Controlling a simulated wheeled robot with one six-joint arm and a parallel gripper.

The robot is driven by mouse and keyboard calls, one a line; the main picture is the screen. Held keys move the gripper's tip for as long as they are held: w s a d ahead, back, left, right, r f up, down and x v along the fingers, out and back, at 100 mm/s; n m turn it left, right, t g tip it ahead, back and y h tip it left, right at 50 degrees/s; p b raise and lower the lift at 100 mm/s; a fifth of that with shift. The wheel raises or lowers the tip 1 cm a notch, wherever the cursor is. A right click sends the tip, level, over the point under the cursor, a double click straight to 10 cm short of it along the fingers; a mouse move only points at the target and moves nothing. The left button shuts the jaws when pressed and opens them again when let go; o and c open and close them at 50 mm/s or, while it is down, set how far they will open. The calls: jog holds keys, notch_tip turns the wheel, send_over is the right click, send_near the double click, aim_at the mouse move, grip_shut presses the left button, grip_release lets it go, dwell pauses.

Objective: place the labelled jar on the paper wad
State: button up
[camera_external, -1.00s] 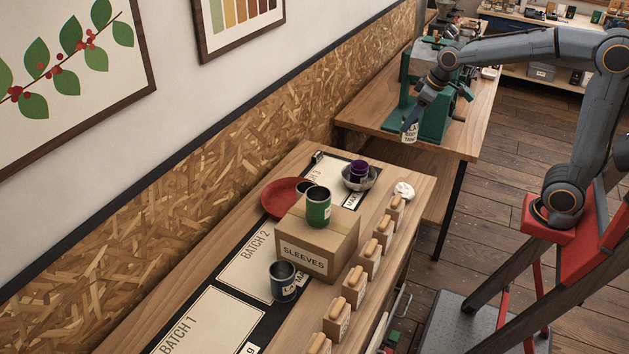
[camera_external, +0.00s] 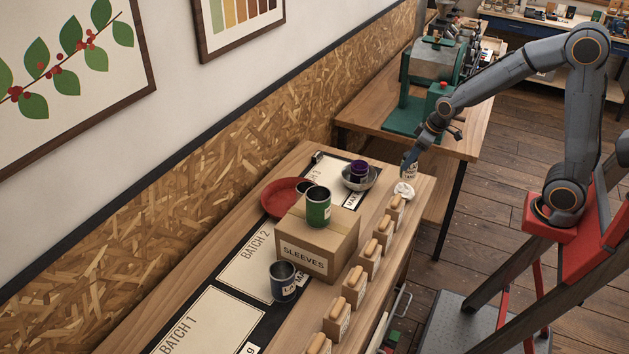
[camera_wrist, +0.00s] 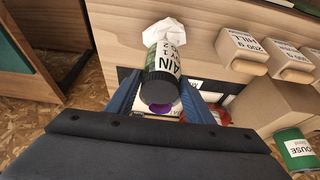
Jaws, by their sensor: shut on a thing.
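My gripper (camera_external: 413,156) is shut on the labelled jar (camera_external: 409,169), a small jar with a white label. The wrist view shows the jar (camera_wrist: 165,62) with its dark lid towards me, held between the blue fingers (camera_wrist: 160,88). The crumpled white paper wad (camera_external: 404,190) lies at the far right corner of the wooden bench top. The jar is directly above the wad in the external view; I cannot tell whether they touch. In the wrist view the wad (camera_wrist: 172,28) shows behind the jar's far end, partly hidden by it.
A metal bowl (camera_external: 371,184) with a purple jar (camera_external: 359,171) stands left of the wad. A cardboard SLEEVES box (camera_external: 291,256) carries a green jar (camera_external: 318,212). A red plate (camera_external: 272,200) lies behind.

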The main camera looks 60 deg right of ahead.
aim_at(408, 170)
jog(key=shift+f, duration=2.7)
jog(key=shift+f, duration=0.1)
jog(key=o, duration=1.2)
jog(key=shift+r, duration=0.2)
jog(key=v, duration=1.1)
jog(key=s+a+f+g, duration=0.3)
jog(key=s+a+f, duration=0.3)
jog(key=s+f, duration=0.6)
jog(key=shift+s+f, duration=0.2)
jog(key=shift+s, duration=0.05)
